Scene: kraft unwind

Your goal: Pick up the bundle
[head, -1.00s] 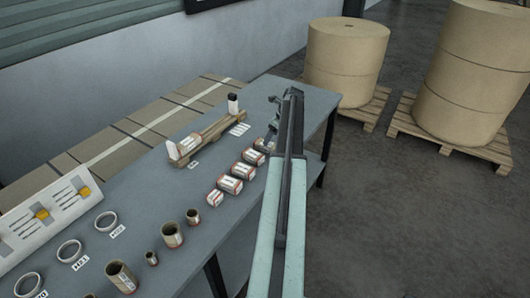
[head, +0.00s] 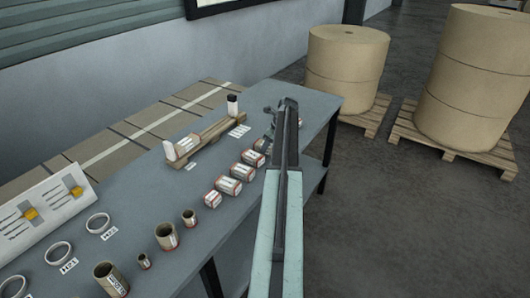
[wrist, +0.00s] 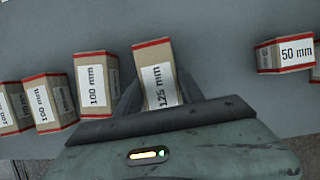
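Several small kraft bundles with white labels and red edges lie in a row on the grey bench. In the wrist view, the bundle labelled 125 mm (wrist: 158,74) is directly in front of my gripper (wrist: 158,92). The dark fingers are apart, one on each side of this bundle; I cannot tell whether they touch it. The 100 mm bundle (wrist: 97,82) lies just left of it. The 50 mm bundle (wrist: 285,54) lies apart to the right. In the head view, my gripper (head: 272,112) is over the bench's far end, and my arm hides part of the row.
The bench (head: 120,215) also bears a wooden holder (head: 205,140), several brown tubes (head: 166,237), white rings (head: 97,223) and a white panel (head: 45,212). Large paper rolls (head: 346,68) stand on pallets (head: 460,143) beyond the bench. The floor at right is clear.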

